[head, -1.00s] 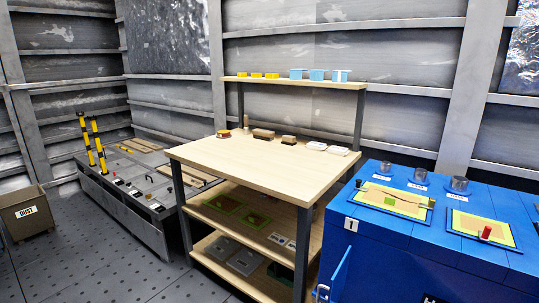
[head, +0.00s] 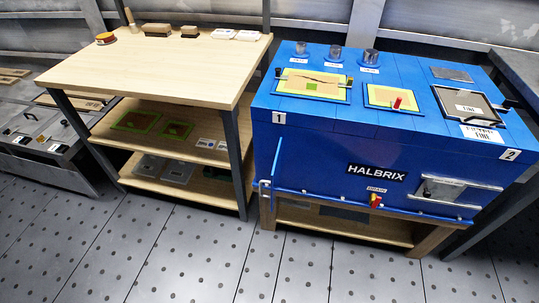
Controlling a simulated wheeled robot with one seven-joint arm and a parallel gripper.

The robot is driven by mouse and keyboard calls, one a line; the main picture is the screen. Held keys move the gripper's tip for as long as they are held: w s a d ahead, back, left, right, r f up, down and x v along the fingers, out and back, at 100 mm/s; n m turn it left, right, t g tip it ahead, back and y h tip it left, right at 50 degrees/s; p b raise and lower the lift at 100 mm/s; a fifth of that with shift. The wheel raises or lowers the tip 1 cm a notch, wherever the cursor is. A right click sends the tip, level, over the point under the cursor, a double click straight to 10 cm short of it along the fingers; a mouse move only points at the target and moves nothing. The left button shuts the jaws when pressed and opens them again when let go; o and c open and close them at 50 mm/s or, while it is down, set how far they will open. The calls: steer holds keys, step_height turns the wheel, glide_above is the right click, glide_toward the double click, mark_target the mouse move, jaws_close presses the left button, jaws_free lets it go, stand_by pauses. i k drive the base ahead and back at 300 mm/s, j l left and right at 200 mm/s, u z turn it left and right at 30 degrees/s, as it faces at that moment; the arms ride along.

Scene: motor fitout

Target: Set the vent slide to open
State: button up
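The blue machine marked HALBRIX (head: 330,165) stands right of centre in the head view. A grey metal plate with a dark knob (head: 428,189) sits between two silver rails (head: 462,182) low on its front, at the right. It looks like a slide and may be the vent slide, but I cannot read a label for it. The knob is near the left end of the rails. I cannot tell whether it stands open or shut. My gripper is not in view.
A blue bar with an upright handle (head: 266,195) runs along the machine's lower front. A wooden workbench (head: 165,65) stands at the left. The grey floor (head: 170,255) in front is clear.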

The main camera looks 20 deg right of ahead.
mark_target(430, 190)
steer(key=i+j+z, duration=0.15)
steer(key=j, duration=0.15)
steer(key=i+j+z, duration=0.1)
steer(key=j, duration=0.25)
steer(key=i+j+z, duration=0.15)
steer(key=j, duration=0.2)
steer(key=i+j+z, duration=0.1)
steer(key=j, duration=0.25)
steer(key=z, duration=1.25)
steer(key=i+j, duration=0.05)
